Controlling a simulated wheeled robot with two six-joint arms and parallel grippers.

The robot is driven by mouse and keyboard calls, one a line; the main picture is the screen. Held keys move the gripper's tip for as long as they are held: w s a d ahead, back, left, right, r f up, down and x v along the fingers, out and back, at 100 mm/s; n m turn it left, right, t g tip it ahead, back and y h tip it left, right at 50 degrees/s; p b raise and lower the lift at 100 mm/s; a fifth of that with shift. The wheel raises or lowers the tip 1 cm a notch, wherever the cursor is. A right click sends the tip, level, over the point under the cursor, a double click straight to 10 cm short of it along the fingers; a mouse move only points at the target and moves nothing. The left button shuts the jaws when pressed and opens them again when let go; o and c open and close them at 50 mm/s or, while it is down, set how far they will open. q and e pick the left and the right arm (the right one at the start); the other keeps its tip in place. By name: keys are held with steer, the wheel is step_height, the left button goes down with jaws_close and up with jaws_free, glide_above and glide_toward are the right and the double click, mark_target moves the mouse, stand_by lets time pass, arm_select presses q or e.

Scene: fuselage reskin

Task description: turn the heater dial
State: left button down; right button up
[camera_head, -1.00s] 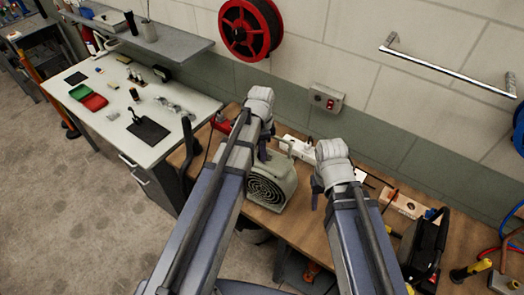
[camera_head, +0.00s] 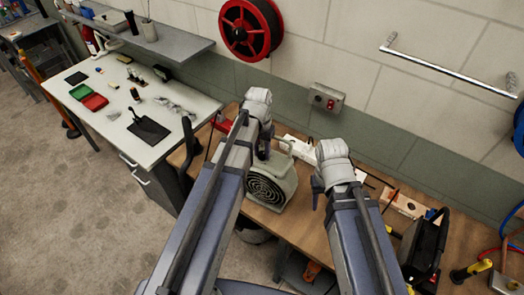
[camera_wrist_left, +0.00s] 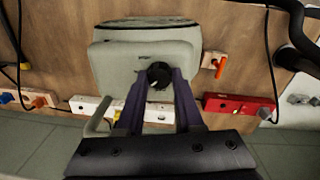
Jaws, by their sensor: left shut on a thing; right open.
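The heater (camera_head: 284,170) is a grey-green box with a round dark front grille, standing on the wooden bench. It fills the upper middle of the left wrist view (camera_wrist_left: 115,66). Its black dial (camera_wrist_left: 159,70) with a light pointer mark sits on that face. My left gripper (camera_wrist_left: 158,80) has its two fingers on either side of the dial, shut on it. In the head view my left gripper (camera_head: 263,151) is at the heater's top, and the dial is hidden there. My right gripper (camera_head: 316,194) is open and empty, right of the heater and apart from it.
White power strips (camera_wrist_left: 90,107) and a red box (camera_wrist_left: 238,104) lie on the bench behind the heater. A black tool bag (camera_head: 425,245) stands at the right. A white worktable (camera_head: 110,90) adjoins at the left.

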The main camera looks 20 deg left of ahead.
mark_target(261, 154)
arm_select(q)
steer(key=n, duration=0.5)
steer(key=shift+n, duration=0.3)
steer(key=shift+s+n, duration=0.1)
steer(key=shift+n, duration=2.1)
steer(key=c, duration=0.8)
jaws_free()
steer(key=shift+r, duration=0.15)
step_height(261, 154, up, 8)
steer(key=p, duration=0.8)
steer(key=shift+s+a+f, duration=0.1)
steer(key=shift+a+f, duration=0.05)
steer(key=shift+f, duration=0.05)
